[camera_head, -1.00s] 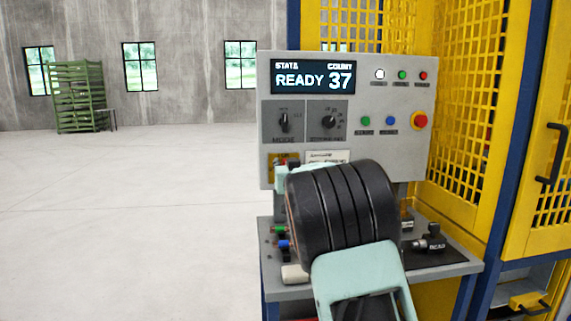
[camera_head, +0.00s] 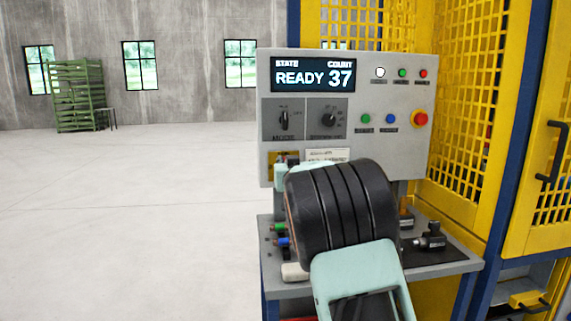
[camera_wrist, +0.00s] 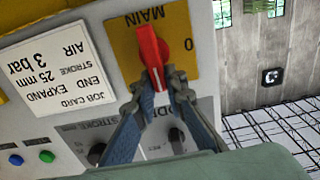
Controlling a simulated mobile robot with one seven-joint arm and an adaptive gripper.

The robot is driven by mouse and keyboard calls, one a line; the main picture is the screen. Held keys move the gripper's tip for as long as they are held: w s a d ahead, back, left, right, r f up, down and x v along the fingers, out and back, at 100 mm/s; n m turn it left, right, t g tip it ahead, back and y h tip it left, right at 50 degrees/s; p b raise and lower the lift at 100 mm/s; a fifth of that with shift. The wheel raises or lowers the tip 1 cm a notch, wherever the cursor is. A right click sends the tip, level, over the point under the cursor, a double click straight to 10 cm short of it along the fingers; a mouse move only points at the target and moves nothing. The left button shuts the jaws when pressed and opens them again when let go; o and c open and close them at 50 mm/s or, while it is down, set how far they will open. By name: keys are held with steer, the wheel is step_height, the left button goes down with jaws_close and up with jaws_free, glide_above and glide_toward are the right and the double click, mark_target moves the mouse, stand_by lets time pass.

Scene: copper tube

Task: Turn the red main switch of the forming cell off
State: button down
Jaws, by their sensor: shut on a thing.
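The red main switch (camera_wrist: 151,48) shows in the wrist view on a yellow plate (camera_wrist: 124,38) marked MAIN and 0, upside down in this view. Its handle lies nearly upright in the picture, slightly tilted, with the 0 to its right. My gripper (camera_wrist: 160,92) is shut on the handle's near end, one finger on each side. In the head view the yellow plate (camera_head: 271,160) is partly covered by my gripper (camera_head: 286,168), and my arm hides much of the area below. I cannot make out the handle there.
The grey panel has a display (camera_head: 313,75) reading READY 37, a mode knob (camera_head: 284,121), small buttons and a red emergency stop (camera_head: 420,119). Below is a shelf with fittings (camera_head: 431,238). Yellow mesh guarding (camera_head: 465,90) stands at right.

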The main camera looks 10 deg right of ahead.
steer(key=a+f+n+b, duration=0.1)
steer(key=n+b, duration=0.4)
steer(key=f+n+b, duration=0.1)
steer(key=n+b, duration=0.4)
steer(key=n, duration=0.1)
steer(key=a+n+b, duration=0.1)
steer(key=n+b, duration=0.5)
steer(key=shift+a+f, duration=0.3)
steer(key=shift+f, duration=0.1)
steer(key=shift+n, duration=0.5)
steer(key=c, duration=2)
jaws_free()
steer(key=shift+o, duration=0.2)
steer(key=shift+s, duration=0.1)
